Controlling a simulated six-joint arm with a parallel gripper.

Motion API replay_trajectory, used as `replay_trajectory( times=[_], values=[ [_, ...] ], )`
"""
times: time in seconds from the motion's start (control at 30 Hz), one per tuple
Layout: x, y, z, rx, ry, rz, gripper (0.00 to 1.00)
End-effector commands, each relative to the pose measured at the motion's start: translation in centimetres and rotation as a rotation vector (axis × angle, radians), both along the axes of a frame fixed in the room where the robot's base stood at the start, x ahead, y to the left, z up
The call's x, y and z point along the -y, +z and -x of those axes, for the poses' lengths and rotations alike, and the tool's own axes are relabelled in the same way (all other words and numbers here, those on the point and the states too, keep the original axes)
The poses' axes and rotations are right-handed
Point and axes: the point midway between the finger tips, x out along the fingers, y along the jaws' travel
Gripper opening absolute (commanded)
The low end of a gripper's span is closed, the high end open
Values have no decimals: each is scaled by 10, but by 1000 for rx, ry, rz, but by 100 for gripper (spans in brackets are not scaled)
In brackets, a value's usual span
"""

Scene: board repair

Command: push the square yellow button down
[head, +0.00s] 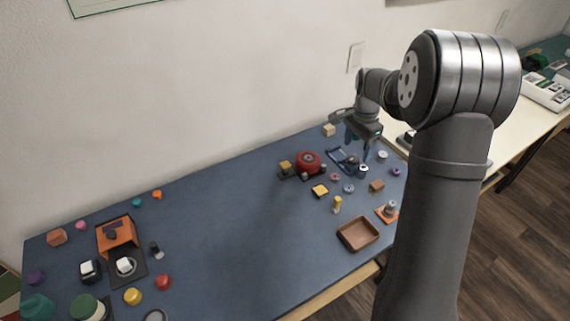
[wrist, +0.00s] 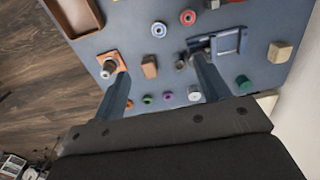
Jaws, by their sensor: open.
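I cannot make out the yellow button there.
A blue frame-like part (wrist: 229,42) lies near one finger in the wrist view. A brown tray (head: 358,234), an upright yellow piece (head: 337,204) and an orange plate with a grey post (head: 388,212) stand nearby. The mat's middle (head: 225,215) is clear.

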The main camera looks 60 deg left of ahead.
Motion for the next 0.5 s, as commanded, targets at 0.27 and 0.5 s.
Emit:
replay_trajectory(
  times=[0.27, 0.5],
  values=[
    [-60, -13, 38, 18, -196, 23, 14],
    [-122, -29, 91, 52, -444, 38, 0]
  ],
)
